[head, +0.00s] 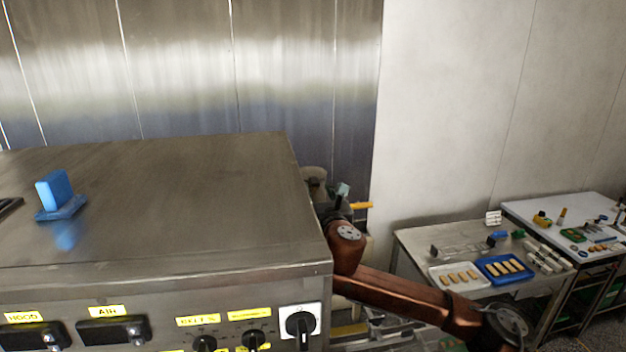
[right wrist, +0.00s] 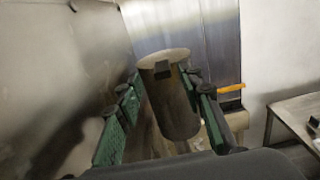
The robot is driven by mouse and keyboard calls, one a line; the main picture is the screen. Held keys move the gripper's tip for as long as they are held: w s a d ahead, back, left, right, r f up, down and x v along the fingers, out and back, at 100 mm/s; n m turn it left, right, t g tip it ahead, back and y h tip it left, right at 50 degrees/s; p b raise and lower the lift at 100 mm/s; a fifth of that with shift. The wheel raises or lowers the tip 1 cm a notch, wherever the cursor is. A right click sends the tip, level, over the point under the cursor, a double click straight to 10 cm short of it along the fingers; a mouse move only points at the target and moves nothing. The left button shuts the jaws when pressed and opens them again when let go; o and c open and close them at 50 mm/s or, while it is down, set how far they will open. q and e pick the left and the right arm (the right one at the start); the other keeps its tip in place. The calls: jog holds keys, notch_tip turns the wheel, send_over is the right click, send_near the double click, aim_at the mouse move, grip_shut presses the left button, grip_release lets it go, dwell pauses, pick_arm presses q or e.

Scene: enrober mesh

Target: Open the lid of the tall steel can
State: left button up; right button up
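The tall steel can (right wrist: 172,108) stands upright beyond my right gripper in the right wrist view. In the head view the can (head: 314,178) is mostly hidden behind the steel machine, and my right gripper (head: 340,192) shows small at the machine's far right corner. My left gripper is not in view.
The large steel machine (head: 180,200) fills the left, with a blue block (head: 56,190) on top and knobs in front. A yellow bar (right wrist: 231,88) lies right of the can. A side table (head: 415,240) with trays stands right. A metal wall is behind.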

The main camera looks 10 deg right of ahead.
aim_at(315, 181)
jog(key=w+p, duration=0.1)
jog(key=w, duration=0.4)
jog(key=shift+d, duration=0.15)
jog(key=shift+w, duration=0.4)
jog(key=shift+c, duration=0.2)
jog(key=shift+s, duration=0.1)
grip_shut()
